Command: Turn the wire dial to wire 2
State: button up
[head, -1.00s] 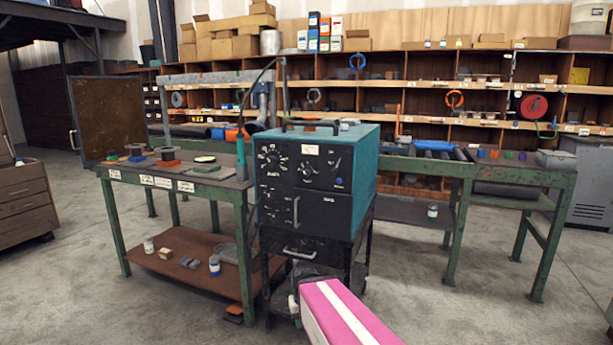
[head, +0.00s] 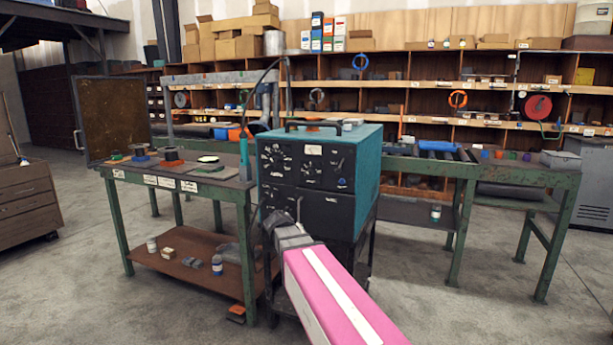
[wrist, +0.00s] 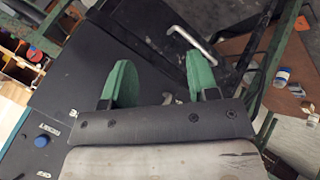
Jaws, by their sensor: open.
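The teal and black machine (head: 352,155) stands in the middle of the head view, its black front panel toward me. A dial (head: 271,151) with light marks around it is at the panel's upper left. Another dial (head: 311,169) is near its middle; I cannot read which is the wire dial. My gripper (head: 275,218) is in front of the lower left of the panel, below the dials. In the wrist view my gripper (wrist: 158,80) has its green fingers apart with nothing between them. No dial is clear there; a blue knob (wrist: 41,141) shows at the left.
A green-legged bench (head: 225,186) with small parts stands left of the machine. A metal handle (wrist: 194,43) shows beyond the fingers in the wrist view. A roller table (head: 520,175) is behind at the right. The floor at the front right is clear.

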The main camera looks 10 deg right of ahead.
jog(key=w+a+r+t+h, duration=0.1)
jog(key=w+r+h, duration=0.15)
jog(key=r, duration=0.45)
jog(key=w+a+r+t+h, duration=0.1)
jog(key=w+r+t, duration=0.1)
jog(key=w+r, duration=0.35)
jog(key=t+h, duration=0.1)
jog(key=h, duration=0.1)
send_near(309, 174)
jog(key=shift+m, duration=0.3)
jog(key=x, duration=0.8)
jog(key=shift+w+d, duration=0.25)
jog(key=c, duration=0.9)
